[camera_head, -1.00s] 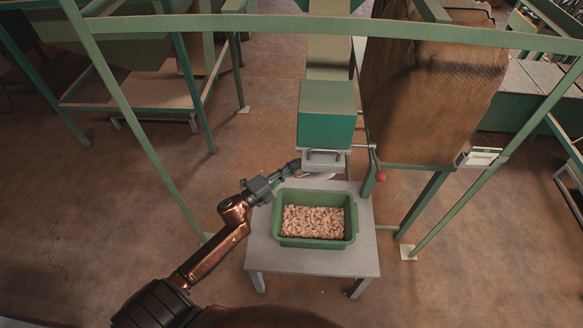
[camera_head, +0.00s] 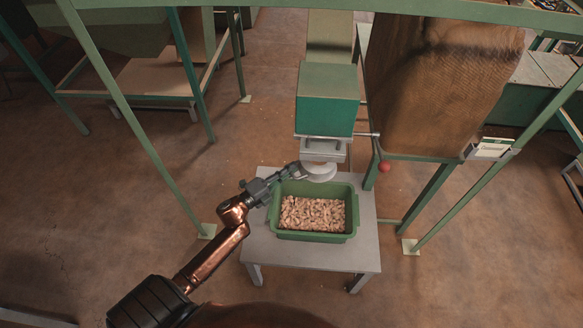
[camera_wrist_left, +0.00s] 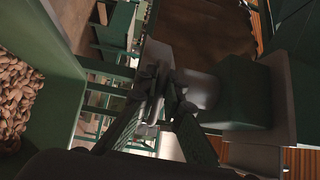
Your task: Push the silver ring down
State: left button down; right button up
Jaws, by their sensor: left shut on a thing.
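The silver ring (camera_head: 320,173) is a pale round collar under the metal outlet (camera_head: 322,151) of the green hopper (camera_head: 327,100). In the head view it shows just below the outlet, above the back edge of the green bin. My left gripper (camera_head: 302,171) comes in from the left and is shut at the ring's left side. In the left wrist view its fingers (camera_wrist_left: 160,112) are dark, and the ring (camera_wrist_left: 196,86) shows dimly beside them. The exact contact is hidden in shadow. My right gripper is not in view.
A lever with a red knob (camera_head: 385,166) is to the right. A large brown sack (camera_head: 440,85) hangs behind it. Green frame posts stand on both sides.

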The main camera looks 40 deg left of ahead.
pick_arm(q)
jog(key=shift+f, duration=0.2)
jog(key=c, duration=2)
grip_release()
jog(key=shift+c, duration=0.2)
jog(key=shift+s+a, duration=0.1)
jog(key=shift+s, duration=0.1)
jog(key=v, duration=1.1)
jog(key=shift+s, duration=0.3)
jog(key=shift+a, duration=0.1)
